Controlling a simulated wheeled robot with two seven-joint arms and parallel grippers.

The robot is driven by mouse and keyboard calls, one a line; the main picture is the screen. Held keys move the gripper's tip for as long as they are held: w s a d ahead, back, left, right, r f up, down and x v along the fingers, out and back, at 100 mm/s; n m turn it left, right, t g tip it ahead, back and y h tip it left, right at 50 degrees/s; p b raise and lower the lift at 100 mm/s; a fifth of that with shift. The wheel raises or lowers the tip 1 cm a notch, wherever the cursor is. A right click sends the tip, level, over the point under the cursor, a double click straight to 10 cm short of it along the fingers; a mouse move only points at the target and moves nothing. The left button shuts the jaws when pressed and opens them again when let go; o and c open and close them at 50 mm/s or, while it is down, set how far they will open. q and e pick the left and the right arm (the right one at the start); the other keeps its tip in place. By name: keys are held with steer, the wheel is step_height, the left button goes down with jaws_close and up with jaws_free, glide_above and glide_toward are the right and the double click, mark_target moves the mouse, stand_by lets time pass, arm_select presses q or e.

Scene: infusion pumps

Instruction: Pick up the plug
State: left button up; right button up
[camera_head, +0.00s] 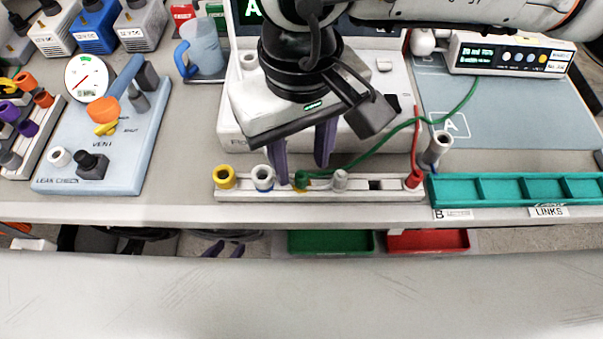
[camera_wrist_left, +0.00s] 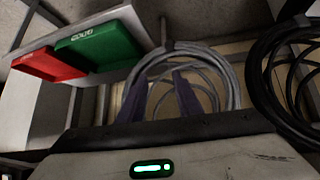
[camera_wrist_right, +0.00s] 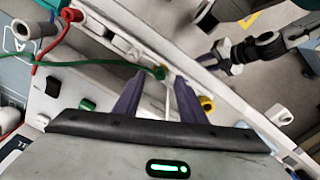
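A green plug (camera_head: 300,178) with a green cable sits at a yellow socket in the white socket strip (camera_head: 320,195). It also shows in the right wrist view (camera_wrist_right: 159,73), beyond my fingertips. A red plug (camera_head: 414,180) sits at the strip's right end. A grey plug (camera_head: 437,148) stands just right of it. My right gripper (camera_head: 302,163) is open above the strip, its fingers to either side of the green plug's position; contact is unclear. My left gripper (camera_head: 228,249) is open and empty below the table's front edge; its fingers also show in the left wrist view (camera_wrist_left: 158,100).
A teal compartment tray (camera_head: 520,203) lies right of the strip. A pale blue vent panel (camera_head: 60,180) stands left. A white pump (camera_head: 240,125) is behind the strip. Green (camera_head: 330,242) and red (camera_head: 428,241) bins hang below the table edge. Cable coils (camera_wrist_left: 215,65) are near my left gripper.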

mark_target(302, 183)
steer(key=shift+f, duration=1.45)
jaws_close()
